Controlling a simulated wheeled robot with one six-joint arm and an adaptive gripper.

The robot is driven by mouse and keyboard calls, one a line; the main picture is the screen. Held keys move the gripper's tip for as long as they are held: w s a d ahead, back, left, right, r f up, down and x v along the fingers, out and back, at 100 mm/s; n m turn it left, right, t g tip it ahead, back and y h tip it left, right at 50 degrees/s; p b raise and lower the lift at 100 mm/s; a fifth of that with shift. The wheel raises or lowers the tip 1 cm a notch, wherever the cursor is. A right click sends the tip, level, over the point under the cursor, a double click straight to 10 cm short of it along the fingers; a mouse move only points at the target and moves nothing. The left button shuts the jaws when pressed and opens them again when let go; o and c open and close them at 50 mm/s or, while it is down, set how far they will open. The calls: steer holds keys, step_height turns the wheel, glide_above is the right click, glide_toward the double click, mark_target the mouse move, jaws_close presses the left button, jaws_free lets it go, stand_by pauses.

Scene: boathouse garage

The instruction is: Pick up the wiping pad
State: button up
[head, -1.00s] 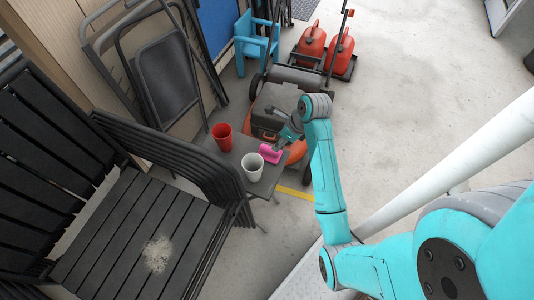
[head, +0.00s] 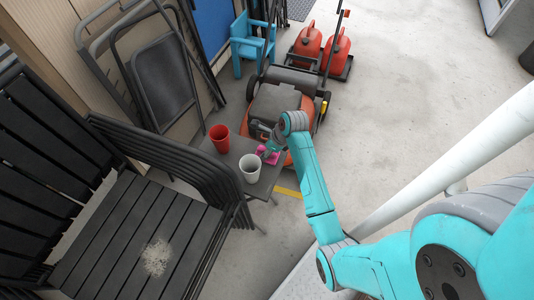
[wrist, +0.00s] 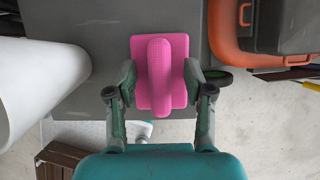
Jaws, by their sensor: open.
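The pink wiping pad (wrist: 178,72) lies on the small dark table and has a raised handle along its middle. It also shows in the head view (head: 270,155), partly covered by my gripper. My gripper (wrist: 160,82) is open, with one finger on each side of the pad's handle in the wrist view. In the head view my gripper (head: 270,150) is right at the pad. I cannot tell whether the fingers touch it.
An orange mower (head: 278,110) is just beyond the table. A slatted bench (head: 130,235) with a pale patch is at the left.

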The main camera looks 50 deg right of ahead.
jaws_close()
step_height(320, 180, up, 10)
steer(key=shift+r, duration=0.1)
stand_by(0.5)
steer(key=c, duration=0.7)
jaws_free()
jaws_close()
steer(key=shift+s, duration=0.1)
